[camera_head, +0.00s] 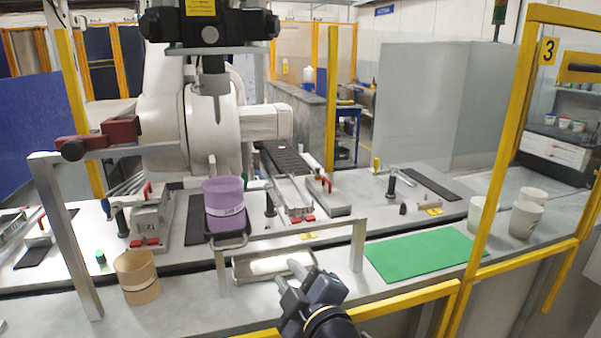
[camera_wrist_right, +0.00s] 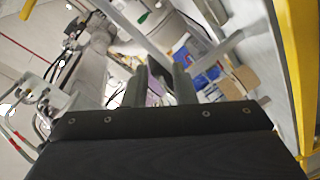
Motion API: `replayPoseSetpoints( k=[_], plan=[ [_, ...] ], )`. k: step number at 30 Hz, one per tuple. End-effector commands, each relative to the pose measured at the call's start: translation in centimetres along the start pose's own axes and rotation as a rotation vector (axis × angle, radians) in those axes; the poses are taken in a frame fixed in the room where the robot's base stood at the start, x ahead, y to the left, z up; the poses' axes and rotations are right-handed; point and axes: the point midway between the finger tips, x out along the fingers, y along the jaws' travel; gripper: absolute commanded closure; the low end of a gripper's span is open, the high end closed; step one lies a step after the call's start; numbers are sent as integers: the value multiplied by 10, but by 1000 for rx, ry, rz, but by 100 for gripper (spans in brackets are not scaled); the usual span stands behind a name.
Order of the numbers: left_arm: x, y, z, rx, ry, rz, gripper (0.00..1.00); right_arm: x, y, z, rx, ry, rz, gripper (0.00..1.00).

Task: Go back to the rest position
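My right gripper (camera_head: 291,274) is at the bottom centre of the head view, over the front edge of the bench. Its two dark fingers are apart, with nothing between them. In the right wrist view the fingers (camera_wrist_right: 160,82) also stand apart, with a gap through which the background shows. No object is held. My left gripper and arm are not in the head view.
A metal frame (camera_head: 358,245) with a shallow tray stands just beyond my right gripper. A purple cup (camera_head: 226,203), tan cup (camera_head: 138,278), green mat (camera_head: 422,254) and white cups (camera_head: 525,219) are on the bench. Yellow rails (camera_head: 565,251) border the front right.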

Motion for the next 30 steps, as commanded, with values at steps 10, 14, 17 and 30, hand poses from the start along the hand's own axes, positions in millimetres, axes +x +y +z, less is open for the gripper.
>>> replayPoseSetpoints(
  k=[10, 14, 17, 30],
  plan=[
    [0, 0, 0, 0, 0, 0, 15, -163, -6, 141, 981, -429, -316, 76],
    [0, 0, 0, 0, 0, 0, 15, -227, -33, 172, 1245, -695, -295, 76],
    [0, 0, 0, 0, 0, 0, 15, -260, -49, 184, 1375, -847, -253, 76],
    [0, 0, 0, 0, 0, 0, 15, -284, -62, 191, 1470, -966, -215, 76]
  ],
)
